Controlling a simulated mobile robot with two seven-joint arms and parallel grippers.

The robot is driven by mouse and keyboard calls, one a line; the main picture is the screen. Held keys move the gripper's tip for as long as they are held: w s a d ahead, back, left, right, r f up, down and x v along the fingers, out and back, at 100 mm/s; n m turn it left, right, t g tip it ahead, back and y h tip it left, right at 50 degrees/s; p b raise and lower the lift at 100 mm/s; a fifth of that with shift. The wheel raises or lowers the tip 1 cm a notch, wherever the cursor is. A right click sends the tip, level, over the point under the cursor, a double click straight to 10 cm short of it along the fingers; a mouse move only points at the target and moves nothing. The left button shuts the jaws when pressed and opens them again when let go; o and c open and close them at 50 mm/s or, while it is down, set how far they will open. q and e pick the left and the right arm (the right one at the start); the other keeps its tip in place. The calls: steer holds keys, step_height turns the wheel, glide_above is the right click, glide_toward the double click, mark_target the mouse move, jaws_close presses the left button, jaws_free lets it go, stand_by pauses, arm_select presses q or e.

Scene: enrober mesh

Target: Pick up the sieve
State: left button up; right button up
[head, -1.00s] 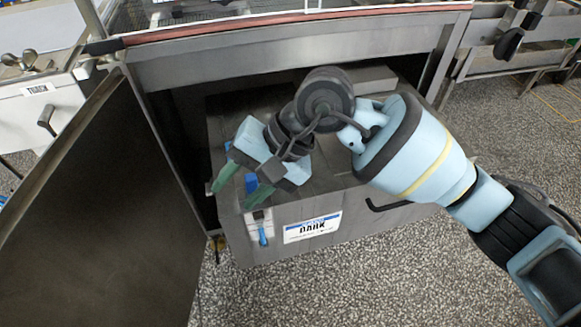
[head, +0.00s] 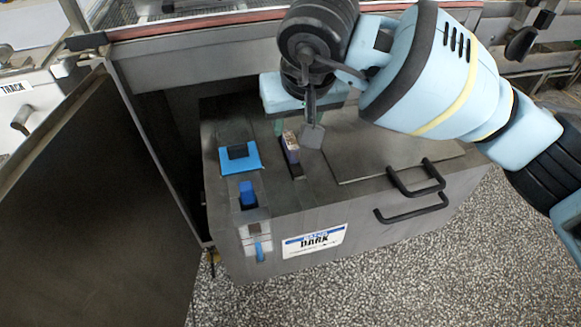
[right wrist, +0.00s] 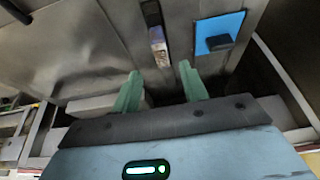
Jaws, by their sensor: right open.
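No thing in view is clearly recognisable as a sieve. A narrow slot in the top of the grey metal tank (head: 350,205) holds a small purple and white piece (head: 290,148). This piece also shows in the right wrist view (right wrist: 158,42), ahead of and between the finger directions. My right gripper (head: 297,124) is above the tank top, near the slot's far end. Its two green fingers (right wrist: 160,77) are apart with nothing held between them. The wrist hides part of the tank top behind it. My left gripper is not in view.
A blue square plate with a dark block (head: 239,156) lies left of the slot. A blue switch (head: 248,195) is in front of it. Black bar handles (head: 415,180) are at right. A dark open door panel (head: 95,200) stands left. A metal frame beam (head: 200,58) runs above.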

mark_target(291, 141)
steer(key=shift+w+f, duration=0.15)
steer(key=shift+f, duration=0.1)
steer(key=shift+a+f, duration=0.1)
steer(key=shift+f, duration=0.25)
steer(key=x, duration=0.3)
steer(key=shift+f+b, duration=0.3)
steer(key=shift+b, duration=0.1)
steer(key=shift+w+a+f, duration=0.1)
steer(key=shift+f, duration=0.3)
steer(key=shift+c, duration=0.4)
jaws_close()
steer(key=shift+r, duration=0.1)
